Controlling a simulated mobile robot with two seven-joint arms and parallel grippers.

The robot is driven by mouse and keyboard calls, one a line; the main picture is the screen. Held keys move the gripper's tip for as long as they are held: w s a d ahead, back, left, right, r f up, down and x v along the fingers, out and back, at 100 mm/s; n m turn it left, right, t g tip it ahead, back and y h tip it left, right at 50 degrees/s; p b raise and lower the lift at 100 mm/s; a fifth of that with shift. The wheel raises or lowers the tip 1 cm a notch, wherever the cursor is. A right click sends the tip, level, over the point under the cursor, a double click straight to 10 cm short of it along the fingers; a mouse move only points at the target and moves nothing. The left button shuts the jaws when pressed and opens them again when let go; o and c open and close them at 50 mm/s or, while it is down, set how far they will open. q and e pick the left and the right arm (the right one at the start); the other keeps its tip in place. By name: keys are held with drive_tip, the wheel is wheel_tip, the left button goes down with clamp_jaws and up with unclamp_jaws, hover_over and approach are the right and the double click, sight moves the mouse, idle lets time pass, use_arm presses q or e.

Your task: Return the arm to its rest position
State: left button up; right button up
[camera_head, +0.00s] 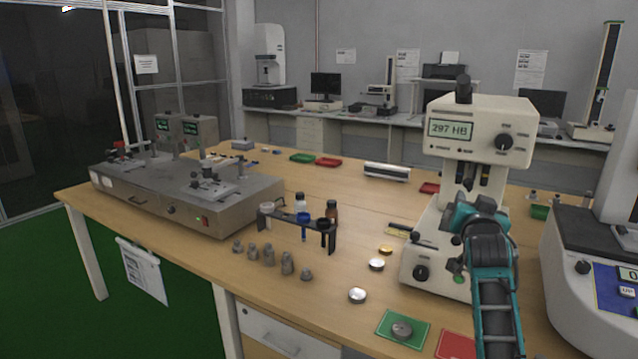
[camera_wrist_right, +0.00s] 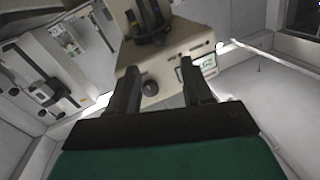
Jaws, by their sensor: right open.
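My right arm (camera_head: 494,290), teal and black, rises from the bottom right in the head view. Its gripper (camera_head: 466,216) is in front of the lower part of a cream hardness tester (camera_head: 486,120) with a display reading 297 HB. The fingers are mostly hidden behind my own wrist. In the right wrist view the gripper (camera_wrist_right: 160,72) has two dark fingers spread apart with nothing between them. The tester (camera_wrist_right: 152,62) shows beyond the fingers in that view. My left gripper is in neither view.
A wooden table (camera_head: 340,240) holds a grey polishing machine (camera_head: 180,195), a bottle rack (camera_head: 300,225), several metal samples, a green pad (camera_head: 385,325) and a red pad (camera_head: 455,346). Another instrument (camera_head: 580,262) stands close on the right of my arm.

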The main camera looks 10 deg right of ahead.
drive_tip(key=s+a+f+n+y, duration=0.2)
drive_tip(key=a+f, duration=0.2)
drive_tip(key=f, duration=0.3)
drive_tip(key=s+a+f+n+y, duration=0.2)
drive_tip(key=a+f+n, duration=0.15)
drive_tip(key=f, duration=0.25)
drive_tip(key=s+a+f+n+g+y, duration=0.2)
drive_tip(key=s+a+f+y, duration=0.1)
drive_tip(key=s+a+f, duration=0.7)
drive_tip(key=s+a+f+n+g+y, duration=0.2)
drive_tip(key=s+a+f, duration=0.8)
drive_tip(key=s, duration=0.6)
drive_tip(key=shift+s+f+n+g+y, duration=0.15)
drive_tip(key=shift+f+n+g+y, duration=0.25)
drive_tip(key=shift+n+y, duration=0.55)
